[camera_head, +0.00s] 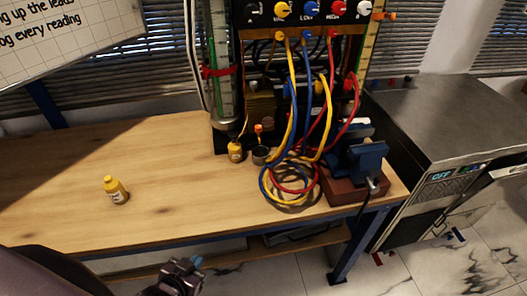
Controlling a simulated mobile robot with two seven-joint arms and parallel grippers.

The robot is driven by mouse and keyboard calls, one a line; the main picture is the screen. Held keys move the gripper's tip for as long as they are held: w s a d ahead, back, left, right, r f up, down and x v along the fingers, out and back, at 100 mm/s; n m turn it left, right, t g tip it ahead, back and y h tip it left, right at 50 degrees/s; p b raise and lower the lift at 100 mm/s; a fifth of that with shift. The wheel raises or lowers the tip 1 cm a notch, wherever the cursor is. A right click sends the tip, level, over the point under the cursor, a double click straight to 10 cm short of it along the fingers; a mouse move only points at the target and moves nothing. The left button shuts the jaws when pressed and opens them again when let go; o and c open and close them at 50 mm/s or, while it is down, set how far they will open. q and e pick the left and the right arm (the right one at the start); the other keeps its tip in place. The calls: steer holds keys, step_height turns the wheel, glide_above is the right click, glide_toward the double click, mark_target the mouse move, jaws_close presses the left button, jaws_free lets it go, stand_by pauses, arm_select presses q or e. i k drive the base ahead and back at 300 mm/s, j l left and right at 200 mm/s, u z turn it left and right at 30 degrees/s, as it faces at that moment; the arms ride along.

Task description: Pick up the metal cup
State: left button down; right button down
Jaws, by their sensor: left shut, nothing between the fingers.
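A small metal cup (261,155) stands on the wooden bench (160,190), at the foot of the gauge rig. Coiled cables lie close to its right and a yellow bottle stands just to its left. My left gripper (186,270) is at the bottom of the view, in front of the bench's front edge and well short of the cup. It is shut and empty. My right gripper is not in view.
A yellow bottle (235,151) stands beside the cup, and another yellow bottle (116,190) stands at the left. Yellow, blue and red cables (290,190) hang from the rig (300,48). A blue vise (358,160) sits at the right. The bench's middle is clear.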

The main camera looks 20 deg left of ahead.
mark_target(260, 154)
steer(key=k+j+u, duration=0.15)
steer(key=j, duration=0.35)
steer(key=k+j+u, duration=0.1)
steer(key=j, duration=0.45)
steer(key=k+j+u, duration=0.15)
steer(key=j, duration=0.4)
